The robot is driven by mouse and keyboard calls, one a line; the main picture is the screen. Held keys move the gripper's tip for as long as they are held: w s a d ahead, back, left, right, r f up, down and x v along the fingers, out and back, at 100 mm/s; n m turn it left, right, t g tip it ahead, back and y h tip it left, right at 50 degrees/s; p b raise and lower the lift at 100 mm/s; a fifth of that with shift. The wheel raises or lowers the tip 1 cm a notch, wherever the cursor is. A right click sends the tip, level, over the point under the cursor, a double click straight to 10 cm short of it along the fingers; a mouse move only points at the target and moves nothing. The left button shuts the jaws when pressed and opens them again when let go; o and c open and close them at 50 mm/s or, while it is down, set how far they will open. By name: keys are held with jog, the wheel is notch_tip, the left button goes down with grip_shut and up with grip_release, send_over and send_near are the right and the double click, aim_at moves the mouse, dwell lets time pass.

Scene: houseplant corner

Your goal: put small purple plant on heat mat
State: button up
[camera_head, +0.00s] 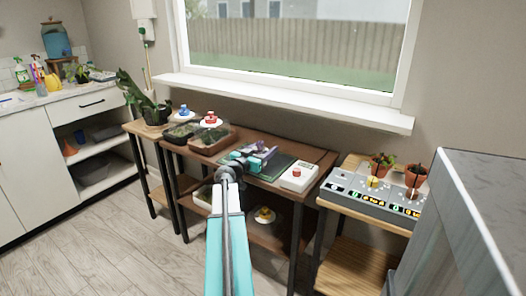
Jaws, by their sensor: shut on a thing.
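My teal and grey gripper (246,157) reaches over the middle of the dark brown table, shut on the small purple plant (262,152). Only a small purple patch of the plant shows at the jaws; its lower part is hidden by the gripper. The dark green heat mat (277,168) lies flat on the table under and to the right of the gripper. My arm covers part of its near side. I cannot tell whether the plant touches the mat.
A white box with a red knob (298,178) stands right of the mat. Seedling trays (212,140) with a red-knobbed lid stand left. A wooden stand (348,222) at right holds a grey panel (372,199) and potted plants. A window sill (280,96) runs behind.

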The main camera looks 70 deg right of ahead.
jog(key=o, duration=1.2)
jog(key=shift+r, duration=0.15)
jog(key=shift+a+p, duration=0.1)
jog(key=shift+p, duration=0.3)
jog(key=v, duration=1.1)
jog(key=shift+w+a, duration=0.15)
jog(key=shift+a, duration=0.3)
